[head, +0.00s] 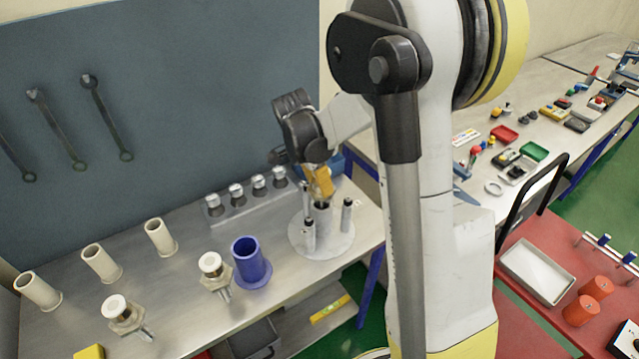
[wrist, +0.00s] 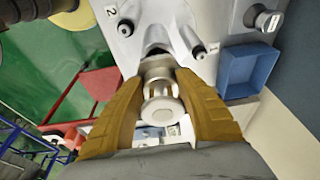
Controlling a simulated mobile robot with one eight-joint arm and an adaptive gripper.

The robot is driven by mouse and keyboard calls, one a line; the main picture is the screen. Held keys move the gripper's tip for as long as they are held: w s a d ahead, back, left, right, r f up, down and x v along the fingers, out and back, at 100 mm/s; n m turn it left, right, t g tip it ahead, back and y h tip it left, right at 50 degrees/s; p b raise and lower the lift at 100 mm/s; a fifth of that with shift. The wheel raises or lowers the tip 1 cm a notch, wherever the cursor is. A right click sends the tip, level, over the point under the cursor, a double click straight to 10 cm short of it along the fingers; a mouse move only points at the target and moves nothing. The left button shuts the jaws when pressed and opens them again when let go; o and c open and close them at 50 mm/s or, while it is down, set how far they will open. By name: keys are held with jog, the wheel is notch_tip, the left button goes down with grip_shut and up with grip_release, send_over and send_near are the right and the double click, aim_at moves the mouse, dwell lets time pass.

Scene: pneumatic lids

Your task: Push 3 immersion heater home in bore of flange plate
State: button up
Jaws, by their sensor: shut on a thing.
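The round pale flange plate (head: 338,244) lies on the bench, with a grey central cylinder and dark-tipped posts (head: 347,215) standing up from it. My gripper (head: 322,190) is above the plate's middle. In the wrist view, my orange fingers (wrist: 158,72) are shut around a metal-collared part with a pale round end (wrist: 161,108), which I take for the immersion heater. Dark-tipped posts (wrist: 198,51) stand by marks 1 and 2; a mark resembling 3 shows behind the pale end. The bore under the held part is hidden, so I cannot tell how deep it sits.
A rack (head: 230,212) of several metal-topped parts stands behind left. A blue flanged cylinder (head: 250,262), brass-coloured fittings (head: 212,266) and cream sleeves (head: 161,237) occupy the bench left of the plate. A blue bin (wrist: 248,70) is close to the plate.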

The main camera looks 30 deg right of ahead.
jog(key=shift+f+b, duration=2)
jog(key=shift+f, duration=0.45)
jog(key=o, duration=1.4)
jog(key=shift+p+v, duration=2.3)
jog(key=shift+v, duration=1.25)
jog(key=v, duration=1.2)
